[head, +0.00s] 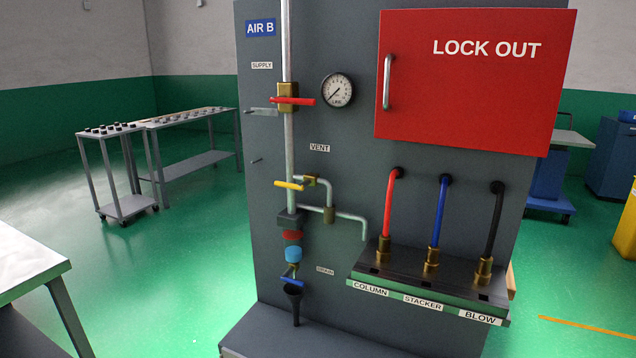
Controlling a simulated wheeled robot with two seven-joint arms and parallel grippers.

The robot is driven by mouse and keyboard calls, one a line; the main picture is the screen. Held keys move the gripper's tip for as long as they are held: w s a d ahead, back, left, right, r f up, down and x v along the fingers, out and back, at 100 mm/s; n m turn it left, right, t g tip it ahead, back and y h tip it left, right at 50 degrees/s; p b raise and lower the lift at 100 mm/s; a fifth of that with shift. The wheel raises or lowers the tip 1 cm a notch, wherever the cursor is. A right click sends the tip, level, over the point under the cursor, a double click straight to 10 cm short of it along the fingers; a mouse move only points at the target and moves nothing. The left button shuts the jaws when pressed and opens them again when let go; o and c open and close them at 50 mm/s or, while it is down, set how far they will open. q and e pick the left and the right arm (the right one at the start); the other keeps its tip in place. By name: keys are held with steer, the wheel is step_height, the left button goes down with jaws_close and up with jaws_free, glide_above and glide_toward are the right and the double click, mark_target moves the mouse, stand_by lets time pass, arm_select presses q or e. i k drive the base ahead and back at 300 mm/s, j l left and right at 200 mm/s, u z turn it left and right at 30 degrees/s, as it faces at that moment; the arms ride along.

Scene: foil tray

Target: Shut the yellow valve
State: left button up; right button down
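The yellow valve handle (289,185) is on the panel below the gauge, left of and below the VENT label (320,147). It lies nearly level, crossing in front of the upright grey pipe (291,150). A small brass valve body (311,181) sits at its right on a short side branch, which bends down to the right. I cannot tell from this angle whether the valve is open or shut. Neither of my grippers is in view.
A red valve handle (292,101) sits above by the SUPPLY label, and a blue one (291,281) below. A gauge (338,90), red LOCK OUT box (470,90) and hose rack (430,285) are at right. A table corner (30,265) is lower left.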

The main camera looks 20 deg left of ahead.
mark_target(301, 187)
steer(key=i+u, duration=0.15)
steer(key=u, duration=0.3)
steer(key=i+u, duration=0.15)
steer(key=u, duration=0.25)
